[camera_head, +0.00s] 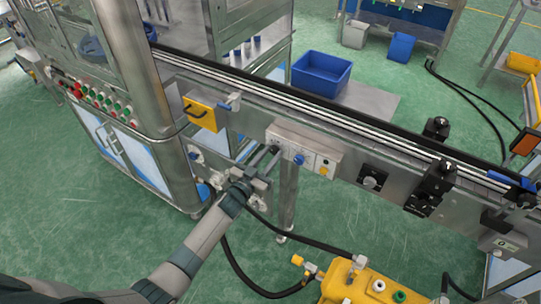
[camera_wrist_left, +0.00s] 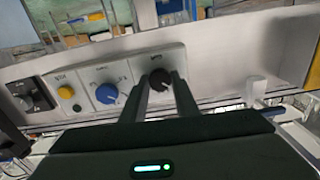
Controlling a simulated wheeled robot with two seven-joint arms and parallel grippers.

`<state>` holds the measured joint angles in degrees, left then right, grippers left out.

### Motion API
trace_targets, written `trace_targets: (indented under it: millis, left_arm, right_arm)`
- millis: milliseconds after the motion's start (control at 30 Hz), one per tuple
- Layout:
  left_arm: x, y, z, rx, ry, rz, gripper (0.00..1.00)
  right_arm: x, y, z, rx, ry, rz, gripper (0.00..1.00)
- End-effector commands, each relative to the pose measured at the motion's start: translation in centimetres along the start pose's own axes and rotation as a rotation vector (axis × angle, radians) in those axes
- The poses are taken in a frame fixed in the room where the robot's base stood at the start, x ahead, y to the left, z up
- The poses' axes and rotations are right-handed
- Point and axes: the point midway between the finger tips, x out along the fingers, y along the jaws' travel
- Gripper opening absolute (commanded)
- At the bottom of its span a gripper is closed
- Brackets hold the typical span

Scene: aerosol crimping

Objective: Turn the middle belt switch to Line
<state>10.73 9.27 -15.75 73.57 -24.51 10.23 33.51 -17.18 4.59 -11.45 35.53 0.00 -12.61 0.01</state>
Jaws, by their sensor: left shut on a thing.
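A grey control panel (camera_head: 312,148) on the front side of the conveyor carries a black knob (camera_wrist_left: 160,80), a blue knob (camera_head: 298,159) and a yellow button (camera_head: 324,170). The blue knob also shows in the left wrist view (camera_wrist_left: 107,94), beside the black one. My left gripper (camera_head: 270,154) reaches the panel's left end, with its two fingers (camera_wrist_left: 160,85) shut on the black knob, one on each side. The fingers partly hide this knob in the head view. The small labels above the knobs cannot be read clearly. My right gripper is out of view.
The conveyor (camera_head: 350,122) runs across behind the panel. A yellow handled box (camera_head: 200,113) sits left of the panel, and black sensor brackets (camera_head: 432,180) stand to the right. A yellow machine (camera_head: 362,284) with black hoses is at the bottom. Green floor lies open below.

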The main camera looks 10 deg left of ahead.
Motion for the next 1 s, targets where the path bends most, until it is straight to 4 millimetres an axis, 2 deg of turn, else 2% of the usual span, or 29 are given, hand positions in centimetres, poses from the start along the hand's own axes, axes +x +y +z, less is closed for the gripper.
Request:
trace_targets:
  millis: [367,1000]
  left_arm:
    - [0.0,0.0,0.2,0.169,0.0,0.0,0.05]
    - [0.0,0.0,0.2,0.705,-0.001,0.001,0.05]
  right_arm:
    - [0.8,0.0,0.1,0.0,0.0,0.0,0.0]
    - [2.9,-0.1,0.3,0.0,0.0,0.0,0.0]
